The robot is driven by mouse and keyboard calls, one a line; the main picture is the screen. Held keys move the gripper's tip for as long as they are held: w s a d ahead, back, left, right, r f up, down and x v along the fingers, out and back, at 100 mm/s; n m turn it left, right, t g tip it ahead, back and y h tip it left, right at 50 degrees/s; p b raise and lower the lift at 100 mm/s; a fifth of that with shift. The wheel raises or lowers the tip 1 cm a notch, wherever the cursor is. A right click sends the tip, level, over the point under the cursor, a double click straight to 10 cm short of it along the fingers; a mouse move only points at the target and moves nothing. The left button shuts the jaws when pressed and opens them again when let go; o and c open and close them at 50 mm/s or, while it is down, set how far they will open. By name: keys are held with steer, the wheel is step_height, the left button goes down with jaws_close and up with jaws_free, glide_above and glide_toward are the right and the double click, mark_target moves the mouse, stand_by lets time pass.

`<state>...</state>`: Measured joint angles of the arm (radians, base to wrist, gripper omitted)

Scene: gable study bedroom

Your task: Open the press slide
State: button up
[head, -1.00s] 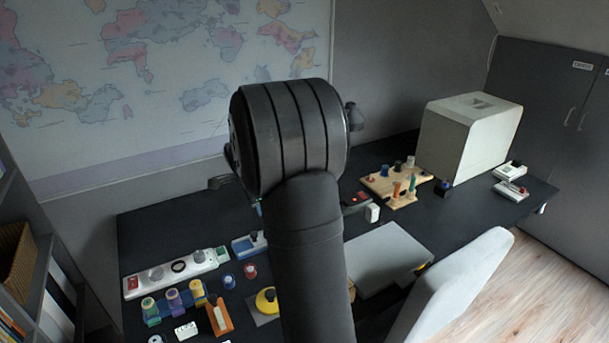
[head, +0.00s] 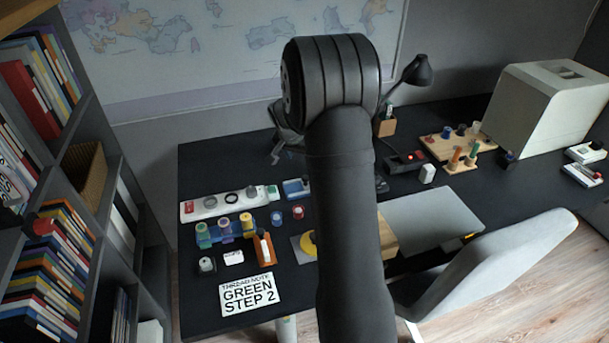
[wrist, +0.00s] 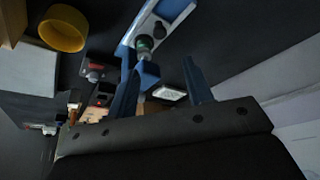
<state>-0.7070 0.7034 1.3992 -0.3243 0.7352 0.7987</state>
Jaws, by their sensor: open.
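I cannot tell for sure which thing is the press slide. A small blue block with a grey knob (head: 296,188) sits on the desk just left of my arm, beside the green end of a long white strip (head: 215,203). A yellow round piece (head: 307,245) on a grey plate is partly hidden by my arm. My gripper (wrist: 163,85) shows two blue fingers apart, with nothing seen held between them. In the wrist view a blue-and-white piece with dark knobs (wrist: 172,12) lies beyond the fingers. In the head view my arm hides the fingers.
Spools (head: 225,228), an orange holder (head: 264,249) and a paper note reading "GREEN STEP 2" (head: 250,293) lie at the desk's left. A closed grey laptop-like slab (head: 430,218), a wooden peg board (head: 457,150) and a large white box (head: 540,105) stand right. A chair (head: 490,265) is in front.

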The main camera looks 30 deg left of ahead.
steer(key=x, duration=1.3)
steer(key=shift+w+a+f, duration=0.1)
steer(key=shift+f, duration=0.15)
steer(key=shift+c, duration=0.2)
